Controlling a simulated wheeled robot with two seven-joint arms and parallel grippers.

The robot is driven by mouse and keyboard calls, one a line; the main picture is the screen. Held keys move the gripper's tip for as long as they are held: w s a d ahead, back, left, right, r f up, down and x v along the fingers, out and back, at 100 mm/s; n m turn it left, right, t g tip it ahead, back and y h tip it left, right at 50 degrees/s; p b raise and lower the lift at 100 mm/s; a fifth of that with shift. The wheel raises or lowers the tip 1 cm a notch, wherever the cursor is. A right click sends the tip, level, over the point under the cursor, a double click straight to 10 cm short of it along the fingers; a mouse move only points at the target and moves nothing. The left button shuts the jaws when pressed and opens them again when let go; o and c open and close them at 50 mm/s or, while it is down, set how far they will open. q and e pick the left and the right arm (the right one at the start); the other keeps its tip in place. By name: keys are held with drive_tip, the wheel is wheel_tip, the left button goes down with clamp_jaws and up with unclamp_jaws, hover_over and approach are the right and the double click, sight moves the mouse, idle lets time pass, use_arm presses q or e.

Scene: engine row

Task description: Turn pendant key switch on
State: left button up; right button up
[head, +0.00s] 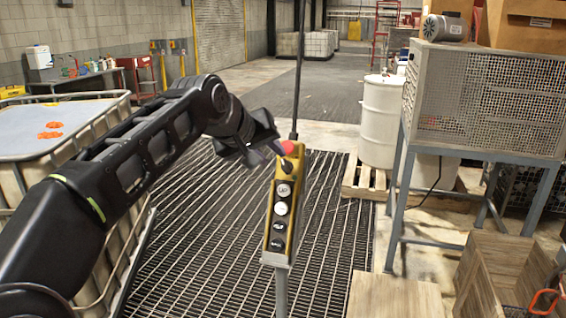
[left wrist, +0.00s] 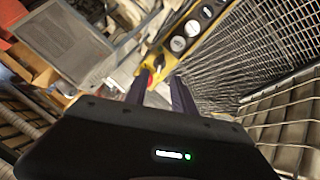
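The yellow pendant (head: 283,205) hangs upright from a dark cable in the middle of the head view. It has several round buttons down its dark face, a red button (head: 289,147) at its top and a small dark key switch (head: 287,166) below that. My left gripper (head: 277,150) is at the pendant's upper left, its fingertips close to the red button and key switch. In the left wrist view the fingers (left wrist: 158,88) stand apart, with the red button (left wrist: 143,78) by one fingertip. Contact with the key switch cannot be told. My right gripper is not in view.
A caged tank (head: 70,130) stands at the left, under my left arm. A mesh-sided stand (head: 485,100) and a white drum (head: 381,120) are at the right. Wooden boxes (head: 500,270) sit at the lower right. Dark floor grating (head: 190,250) lies around the pendant.

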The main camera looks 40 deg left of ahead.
sight(284, 165)
use_arm(q)
drive_tip(key=p+x, duration=0.1)
drive_tip(key=x, duration=0.7)
drive_tip(key=shift+p, duration=0.4)
drive_tip(key=shift+c, duration=0.4)
clamp_jaws()
